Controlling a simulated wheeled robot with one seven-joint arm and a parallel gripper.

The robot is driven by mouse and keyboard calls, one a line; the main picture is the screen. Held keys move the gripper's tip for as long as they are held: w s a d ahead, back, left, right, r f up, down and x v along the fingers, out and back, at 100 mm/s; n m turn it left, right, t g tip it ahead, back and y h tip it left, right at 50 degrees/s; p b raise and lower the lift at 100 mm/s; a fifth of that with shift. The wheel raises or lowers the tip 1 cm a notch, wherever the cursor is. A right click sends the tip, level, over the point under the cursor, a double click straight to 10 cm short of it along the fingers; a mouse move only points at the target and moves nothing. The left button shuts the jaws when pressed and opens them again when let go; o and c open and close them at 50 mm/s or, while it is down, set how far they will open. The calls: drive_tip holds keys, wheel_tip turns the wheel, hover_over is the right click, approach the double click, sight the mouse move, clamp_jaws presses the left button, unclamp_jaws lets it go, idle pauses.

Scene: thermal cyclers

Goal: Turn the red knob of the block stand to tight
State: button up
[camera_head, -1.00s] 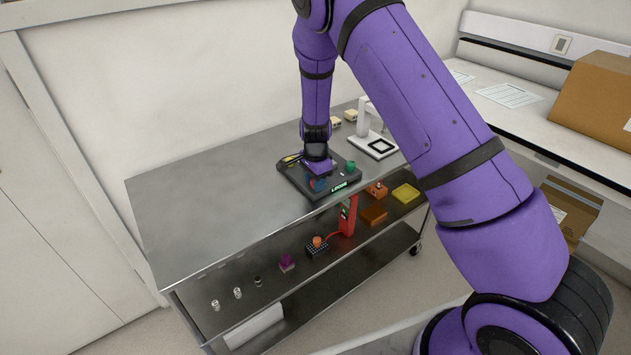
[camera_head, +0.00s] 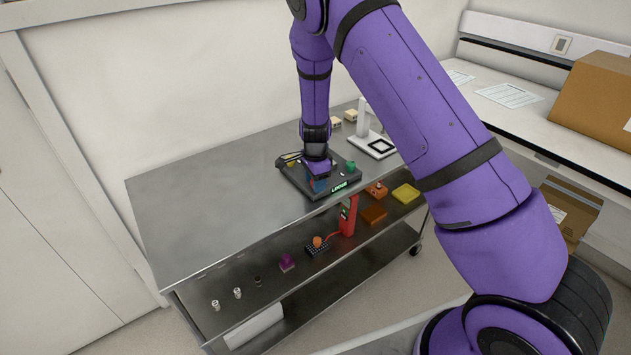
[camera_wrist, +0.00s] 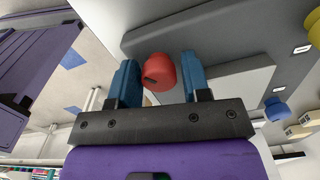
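The block stand (camera_head: 325,190) is a dark, flat box on the metal cart top, with a small lit green display on its front edge that appears to read "LOOSE". The red knob (camera_wrist: 160,72) shows in the wrist view, standing out from the stand's grey face. My gripper (camera_wrist: 161,70) has its two blue fingers on either side of the knob. The left finger is close to it or touching, and a narrow gap shows at the right finger. In the head view my gripper (camera_head: 318,184) is down over the stand and mostly hides the knob.
A green knob (camera_head: 350,167) stands at the stand's right. A yellow knob (camera_wrist: 314,30) and a blue knob (camera_wrist: 275,108) show in the wrist view. A white device (camera_head: 373,143) stands behind. The cart top's left (camera_head: 200,210) is clear. Small items fill the lower shelf.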

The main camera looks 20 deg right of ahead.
wheel_tip(320, 180, up, 11)
idle(0.7)
idle(0.3)
drive_tip(key=s+d+r+n+t+y, duration=0.15)
drive_tip(key=s+r+n, duration=0.25)
drive_tip(key=s+r, duration=0.6)
drive_tip(key=s+d+r+n+t+y, duration=0.1)
drive_tip(key=s+d+r+n, duration=0.4)
drive_tip(key=r, duration=0.8)
drive_tip(key=s+r+n+t+h, duration=0.1)
drive_tip(key=s+r+n, duration=0.2)
drive_tip(key=s, duration=0.8)
drive_tip(key=s+r+n+t+h, duration=0.1)
drive_tip(key=s+r+n, duration=0.2)
drive_tip(key=s, duration=0.9)
drive_tip(key=shift+d+r+n+t, duration=0.25)
drive_tip(key=shift+n+t, duration=0.1)
drive_tip(key=shift+n, duration=0.45)
drive_tip(key=shift+w+h, duration=0.1)
drive_tip(key=shift+h, duration=0.15)
